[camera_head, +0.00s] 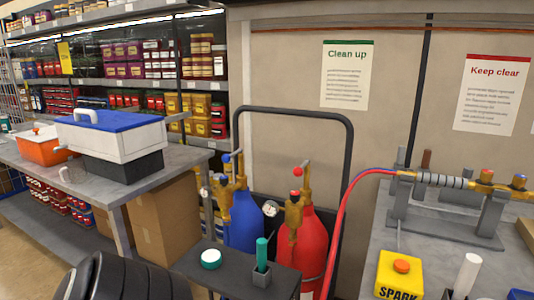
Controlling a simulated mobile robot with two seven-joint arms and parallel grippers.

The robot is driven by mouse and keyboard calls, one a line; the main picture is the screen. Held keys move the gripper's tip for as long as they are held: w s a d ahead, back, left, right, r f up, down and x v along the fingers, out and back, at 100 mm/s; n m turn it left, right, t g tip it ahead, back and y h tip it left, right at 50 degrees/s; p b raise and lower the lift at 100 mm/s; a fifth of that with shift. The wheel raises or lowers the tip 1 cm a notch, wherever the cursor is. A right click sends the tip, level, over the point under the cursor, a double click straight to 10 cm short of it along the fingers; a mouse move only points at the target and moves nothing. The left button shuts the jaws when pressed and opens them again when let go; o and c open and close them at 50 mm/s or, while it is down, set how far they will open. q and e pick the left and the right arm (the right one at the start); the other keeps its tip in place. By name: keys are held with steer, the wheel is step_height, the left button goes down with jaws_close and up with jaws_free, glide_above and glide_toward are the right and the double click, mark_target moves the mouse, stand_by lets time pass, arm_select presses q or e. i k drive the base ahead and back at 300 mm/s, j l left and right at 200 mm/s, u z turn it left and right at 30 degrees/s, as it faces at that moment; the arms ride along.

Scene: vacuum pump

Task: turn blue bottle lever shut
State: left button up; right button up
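The blue bottle (243,222) stands upright behind a small dark table, left of the red bottle (316,240). I cannot tell from this view whether the valve is open or shut. The red bottle has a similar brass valve (293,215) with a red knob (297,171). Neither of my grippers shows in the head view.
A black tube frame (347,150) arches behind the bottles. Benches stand left and right; the right one bears a yellow SPARK box (399,276). Black ribbed shapes fill the bottom left.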

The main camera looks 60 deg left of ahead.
mark_target(226, 158)
steer(key=u, duration=2.2)
